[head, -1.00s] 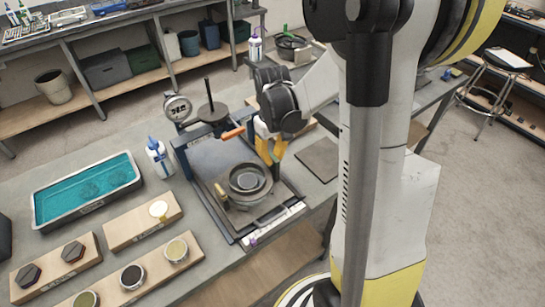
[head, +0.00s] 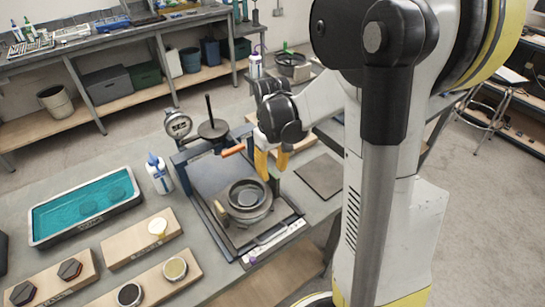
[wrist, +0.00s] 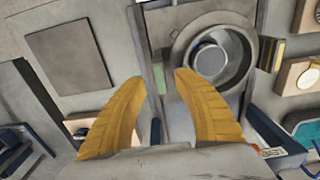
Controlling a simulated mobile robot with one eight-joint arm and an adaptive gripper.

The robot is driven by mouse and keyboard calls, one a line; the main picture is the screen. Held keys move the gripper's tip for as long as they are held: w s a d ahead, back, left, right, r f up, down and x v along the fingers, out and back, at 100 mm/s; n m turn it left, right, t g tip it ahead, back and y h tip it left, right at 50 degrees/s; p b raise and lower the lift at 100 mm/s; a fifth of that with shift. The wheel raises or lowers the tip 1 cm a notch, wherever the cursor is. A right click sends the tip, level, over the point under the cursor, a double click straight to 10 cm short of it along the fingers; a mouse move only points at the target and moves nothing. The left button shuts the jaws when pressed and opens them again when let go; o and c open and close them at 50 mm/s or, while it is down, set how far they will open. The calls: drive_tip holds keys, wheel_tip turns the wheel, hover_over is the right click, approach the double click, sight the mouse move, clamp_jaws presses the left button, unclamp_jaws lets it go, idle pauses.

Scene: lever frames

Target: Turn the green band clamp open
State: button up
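A round metal vessel with a dark ring (head: 246,197) sits on a framed plate on the bench. It also shows in the wrist view (wrist: 210,57). A small green piece (head: 274,181) stands at the vessel's right side, and I take it for part of the green band clamp. In the wrist view the green piece (wrist: 159,78) lies between and beyond my yellow fingertips. My gripper (head: 271,164) points down just above it, fingers apart and empty; the spread also shows in the wrist view (wrist: 159,80). I cannot tell whether a finger touches it.
A brass block (head: 221,211) is at the vessel's left. An orange handle (head: 233,151), a dial gauge (head: 178,125) and a post on a disc (head: 212,128) stand behind. A teal tray (head: 85,207), bottle (head: 159,174) and wooden boards are left. A flat dark plate (head: 319,176) lies right.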

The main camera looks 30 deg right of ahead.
sight(272, 173)
wheel_tip(272, 173, up, 10)
drive_tip(key=shift+r, duration=0.15)
drive_tip(key=shift+s+a, duration=0.1)
idle(0.5)
drive_tip(key=s+a+t+b, duration=0.2)
drive_tip(key=s+a+t, duration=0.5)
drive_tip(key=s+a, duration=0.3)
drive_tip(key=a, duration=0.3)
drive_tip(key=shift+s+a+r+m, duration=0.25)
drive_tip(key=shift+a+m, duration=0.05)
